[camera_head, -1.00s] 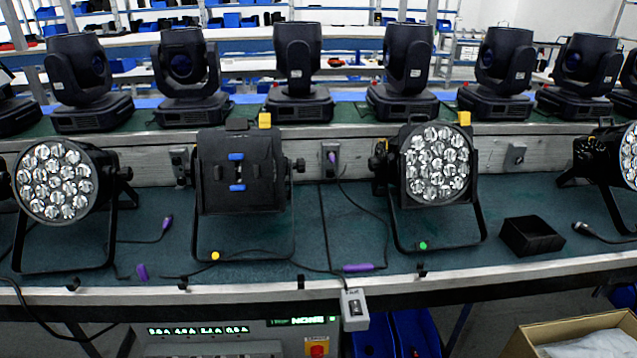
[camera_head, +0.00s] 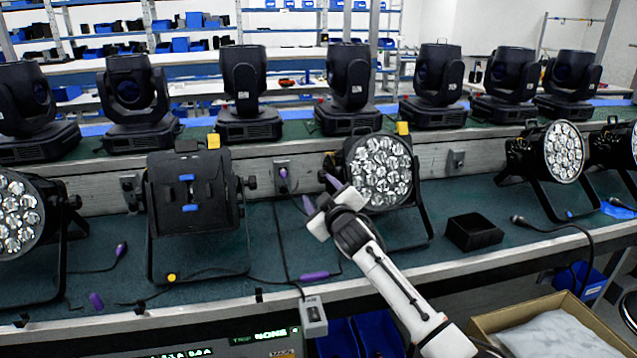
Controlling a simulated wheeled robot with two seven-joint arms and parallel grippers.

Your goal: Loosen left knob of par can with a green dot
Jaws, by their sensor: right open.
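The par can (camera_head: 381,172) with a round face of several clear lenses stands on the green bench, right of centre. The green dot, seen earlier on its stand foot, is now hidden behind my right arm. Its left knob (camera_head: 329,163) is a small black shape at the left side of the housing. My right gripper (camera_head: 319,188) is open, with two purple-tipped fingers spread just below the knob in the picture. Nothing shows between the fingers. I cannot tell how far the gripper is from the knob in depth. My left gripper is not in view.
A par can turned backward (camera_head: 190,215), with a yellow dot (camera_head: 171,277) on its stand, is to the left. Cables and purple connectors lie on the bench. Moving-head lights line the back shelf.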

